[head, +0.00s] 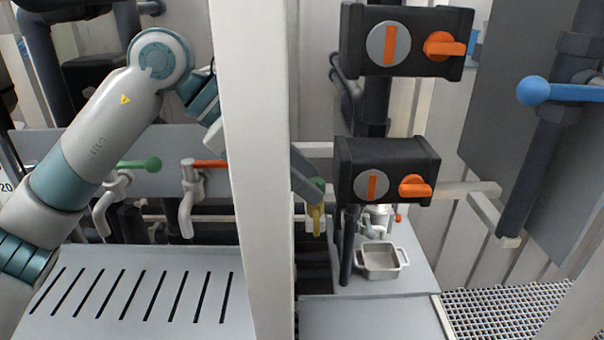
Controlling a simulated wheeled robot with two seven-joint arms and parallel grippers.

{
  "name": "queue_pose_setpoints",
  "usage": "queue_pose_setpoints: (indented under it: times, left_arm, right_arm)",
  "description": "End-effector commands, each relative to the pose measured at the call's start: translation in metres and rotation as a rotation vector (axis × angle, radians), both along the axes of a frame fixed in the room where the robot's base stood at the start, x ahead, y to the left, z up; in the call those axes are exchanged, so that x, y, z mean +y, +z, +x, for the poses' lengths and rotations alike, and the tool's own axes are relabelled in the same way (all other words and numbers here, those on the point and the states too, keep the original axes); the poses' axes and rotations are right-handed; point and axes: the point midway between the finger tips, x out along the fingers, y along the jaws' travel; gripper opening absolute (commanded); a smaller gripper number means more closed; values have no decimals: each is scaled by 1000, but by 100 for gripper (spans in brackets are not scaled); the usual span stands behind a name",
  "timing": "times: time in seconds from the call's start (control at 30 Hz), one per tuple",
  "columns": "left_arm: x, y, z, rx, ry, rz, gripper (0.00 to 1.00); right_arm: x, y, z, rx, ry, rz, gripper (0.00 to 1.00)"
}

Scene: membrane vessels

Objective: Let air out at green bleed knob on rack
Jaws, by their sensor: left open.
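My left arm comes in from the left and passes behind the white upright post (257,170). My left gripper (314,198) shows just right of that post, pointing down to the right; the post hides part of its wrist. It is open. A small green part (319,184), possibly the green bleed knob, shows right at the gripper's end, mostly covered by it. A yellow piece (315,219) is just below; I cannot tell whether the gripper touches either. My right gripper is out of view.
Two black boxes with orange knobs (415,45) (400,170) are right of the gripper. A green-handled tap (138,165) and a red-handled tap (207,164) stand left of the post. A metal pan (382,262) sits below. A blue-handled valve (560,92) is far right.

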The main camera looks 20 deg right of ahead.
Motion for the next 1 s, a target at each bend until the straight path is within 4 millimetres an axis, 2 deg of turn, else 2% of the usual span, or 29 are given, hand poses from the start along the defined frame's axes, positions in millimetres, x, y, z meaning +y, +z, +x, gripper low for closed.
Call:
queue_pose_setpoints:
  times: [0.23,0.47,0.8,1.0]
  left_arm:
    - [12,9,4,-3,1,-1,42]
    - [38,32,11,-3,4,-2,42]
    - [104,30,28,-1,4,-1,42]
    - [134,32,35,-1,3,-1,42]
  right_arm:
    - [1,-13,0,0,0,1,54]
    - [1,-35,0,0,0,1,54]
    - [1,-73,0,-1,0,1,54]
    - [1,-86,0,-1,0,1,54]
